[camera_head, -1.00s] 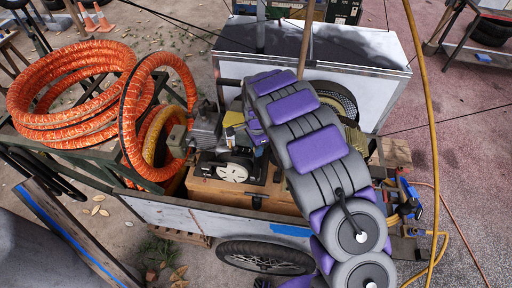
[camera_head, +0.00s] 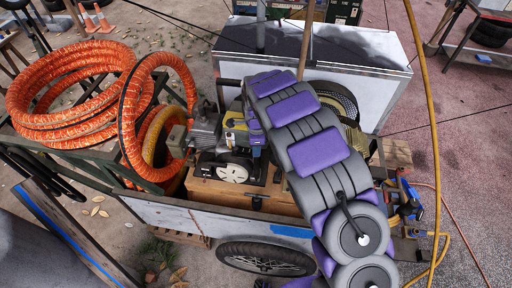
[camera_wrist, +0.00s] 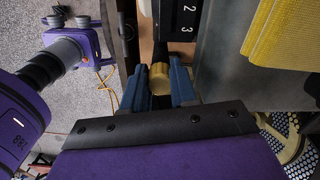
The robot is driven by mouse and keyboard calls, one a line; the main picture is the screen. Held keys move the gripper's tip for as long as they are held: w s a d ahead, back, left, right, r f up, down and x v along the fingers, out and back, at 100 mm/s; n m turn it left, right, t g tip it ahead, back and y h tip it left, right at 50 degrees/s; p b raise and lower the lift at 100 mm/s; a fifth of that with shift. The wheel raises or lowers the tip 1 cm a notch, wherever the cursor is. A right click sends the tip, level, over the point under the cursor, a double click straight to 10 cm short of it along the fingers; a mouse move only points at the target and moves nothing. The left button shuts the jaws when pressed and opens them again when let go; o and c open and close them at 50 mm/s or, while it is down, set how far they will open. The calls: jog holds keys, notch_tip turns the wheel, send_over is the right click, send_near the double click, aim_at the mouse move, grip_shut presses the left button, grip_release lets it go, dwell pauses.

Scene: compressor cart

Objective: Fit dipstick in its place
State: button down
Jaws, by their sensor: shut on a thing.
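In the wrist view my gripper (camera_wrist: 157,88) has its blue fingers closed on a yellow cylindrical piece, the dipstick's visible end (camera_wrist: 160,77). The rest of the dipstick is hidden or cannot be made out, so I cannot tell whether it touches its place. In the head view my purple and grey arm reaches over the cart to the compressor (camera_head: 206,134), and covers part of it. The compressor has a grey finned body and a white round disc (camera_head: 232,173). The dipstick's hole is not visible in either view.
The compressor sits on a wooden box (camera_head: 222,194) in the cart (camera_head: 170,212). Orange coiled hose (camera_head: 75,85) lies on the left. A white-sided case (camera_head: 300,75) stands behind. A yellow hose (camera_head: 426,90) hangs at the right. Dark numbered panel (camera_wrist: 185,18) is close to the fingers.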

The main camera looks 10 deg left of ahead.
jog(key=shift+m, duration=0.5)
jog(key=shift+m, duration=1.4)
jog(key=shift+c, duration=2.4)
grip_release()
jog(key=shift+r, duration=0.15)
jog(key=shift+w+r+p, duration=0.1)
jog(key=shift+r+p, duration=0.4)
jog(key=shift+r, duration=2.4)
